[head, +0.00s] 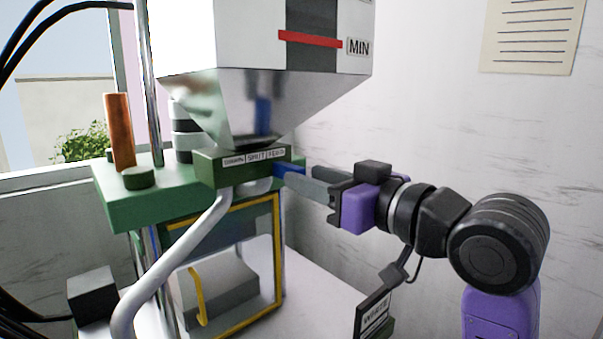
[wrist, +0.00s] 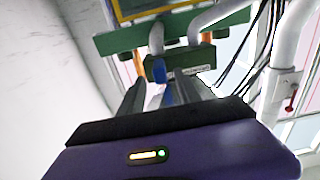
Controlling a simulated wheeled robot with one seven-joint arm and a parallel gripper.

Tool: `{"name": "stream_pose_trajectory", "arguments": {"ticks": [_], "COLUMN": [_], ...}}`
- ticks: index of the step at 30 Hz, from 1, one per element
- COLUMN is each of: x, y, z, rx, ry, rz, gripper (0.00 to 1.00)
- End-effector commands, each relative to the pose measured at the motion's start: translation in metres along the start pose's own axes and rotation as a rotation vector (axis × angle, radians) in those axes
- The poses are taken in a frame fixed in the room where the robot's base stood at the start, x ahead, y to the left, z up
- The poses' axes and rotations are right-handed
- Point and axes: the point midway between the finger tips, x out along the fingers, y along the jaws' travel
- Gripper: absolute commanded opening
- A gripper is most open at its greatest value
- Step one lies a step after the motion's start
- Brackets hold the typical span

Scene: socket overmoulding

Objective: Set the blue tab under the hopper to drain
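The hopper (head: 260,100) hangs over a green block (head: 235,168) with a label strip (head: 254,156); SHUT is in its middle, and the smaller words on either side are hard to read. The blue tab (head: 289,169) sticks out of the block's right end in the head view. My gripper (head: 302,181) reaches in from the right with its fingertips at the tab. In the wrist view the blue tab (wrist: 167,93) lies between the fingers of my gripper (wrist: 160,85), with gaps beside it. The fingers look open around it; contact cannot be told.
A green plate (head: 140,200) carries a copper-coloured post (head: 119,132) left of the block. A pale bent pipe (head: 180,255) runs down in front of a yellow-edged frame (head: 278,250). A dark labelled sign (head: 375,315) stands below my wrist.

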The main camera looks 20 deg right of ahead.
Motion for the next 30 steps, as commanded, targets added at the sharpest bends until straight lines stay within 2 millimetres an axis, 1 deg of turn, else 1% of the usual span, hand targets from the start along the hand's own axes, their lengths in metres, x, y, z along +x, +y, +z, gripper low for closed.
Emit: {"name": "stream_pose_trajectory", "arguments": {"ticks": [1,3,7,10,17,21,23,30], "x": [0.008,0.016,0.026,0.029,0.03,0.03,0.03,0.03], "y": [0.0,0.0,0.0,0.0,0.0,0.0,0.0,0.0], "z": [0.0,0.0,0.0,0.0,0.0,0.0,0.0,0.0], "rx": [0.0,0.001,0.0,0.0,0.0,0.0,0.0,0.0], "ry": [-0.002,-0.002,0.0,0.001,0.001,0.001,0.001,0.001], "rz": [-0.001,0.0,0.001,0.001,0.001,0.001,0.001,0.001], "gripper": [0.4,0.4,0.4,0.4,0.4,0.12,0.01,0.0]}}
